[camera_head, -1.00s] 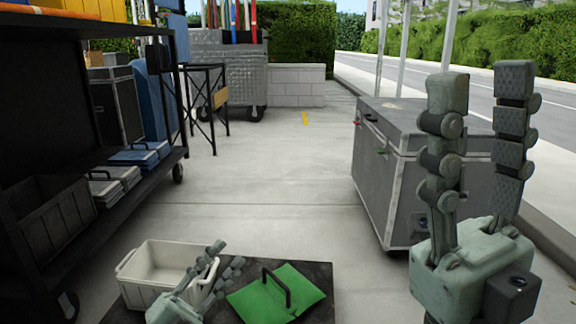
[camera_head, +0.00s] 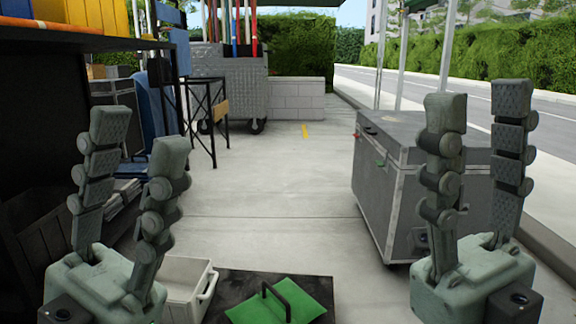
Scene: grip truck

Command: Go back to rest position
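My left gripper (camera_head: 138,128) is raised at the left of the head view, fingers pointing up and apart, with nothing between them. My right gripper (camera_head: 480,112) is raised at the right, fingers up and apart, also empty. Below and behind the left gripper is a white bin (camera_head: 190,284), partly hidden by it. A green lid (camera_head: 306,293) with a black handle lies on a dark mat or platform (camera_head: 240,281) beside the bin.
A black shelf rack (camera_head: 30,110) stands at the left, partly behind my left gripper. A grey wheeled case (camera_head: 385,190) stands behind my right gripper. A grey cart (camera_head: 232,80) is at the back. The pavement between (camera_head: 280,190) is clear.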

